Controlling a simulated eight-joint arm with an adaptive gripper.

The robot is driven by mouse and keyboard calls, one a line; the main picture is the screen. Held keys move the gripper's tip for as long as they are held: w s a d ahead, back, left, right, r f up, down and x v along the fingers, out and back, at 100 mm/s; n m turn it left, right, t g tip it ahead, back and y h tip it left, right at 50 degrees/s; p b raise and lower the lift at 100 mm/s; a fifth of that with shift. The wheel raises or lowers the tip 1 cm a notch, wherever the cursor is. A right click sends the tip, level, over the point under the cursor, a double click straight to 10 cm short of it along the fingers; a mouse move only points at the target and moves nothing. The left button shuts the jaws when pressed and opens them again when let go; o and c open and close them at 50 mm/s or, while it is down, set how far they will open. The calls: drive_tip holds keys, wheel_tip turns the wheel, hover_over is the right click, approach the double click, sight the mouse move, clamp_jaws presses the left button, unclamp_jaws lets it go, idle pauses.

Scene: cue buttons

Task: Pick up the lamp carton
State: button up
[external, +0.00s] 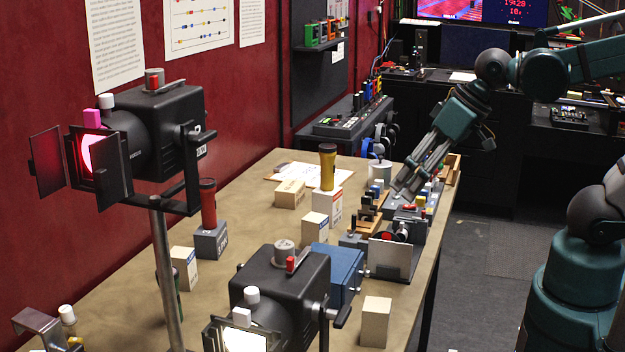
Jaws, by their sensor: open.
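Several small cartons stand on the table, and I cannot read which one is the lamp carton. A tan carton (290,194) lies near the back. Another white carton (185,268) stands at the left, and a plain beige box (376,322) at the front right. My gripper (402,190) is open and points down over the table's right side, to the right of the cartons, apparently holding nothing.
Two black stage lamps, a red-lit one (160,125) and a white-lit one (285,285), stand in the foreground. A blue box (335,270) is near the centre. A red torch (208,205) stands on a grey block. Small devices crowd the right edge below my gripper.

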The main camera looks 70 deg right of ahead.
sight(379, 299)
drive_tip(key=shift+w+a+f+m+g+y+b, duration=0.6)
drive_tip(key=shift+a+f+m+g+y+b, duration=1.1)
drive_tip(key=shift+f, duration=1.6)
drive_tip(key=shift+w+a+f+m+g+y+b, duration=0.55)
drive_tip(key=shift+a+f+m+g+y+b, duration=0.35)
drive_tip(key=shift+a+f+m+y+b, duration=1.8)
drive_tip(key=shift+w+a+f+m+g+y+b, duration=0.6)
drive_tip(key=shift+a+f+m+g+y+b, duration=0.9)
drive_tip(key=shift+f+m, duration=1.8)
drive_tip(key=shift+d+f+n+y+b, duration=0.35)
drive_tip(key=shift+d+f+n, duration=0.15)
drive_tip(key=shift+f, duration=0.15)
drive_tip(key=shift+x, duration=1.25)
drive_tip(key=shift+b+x, duration=1)
drive_tip(key=shift+x, duration=1.65)
drive_tip(key=shift+c, duration=0.2)
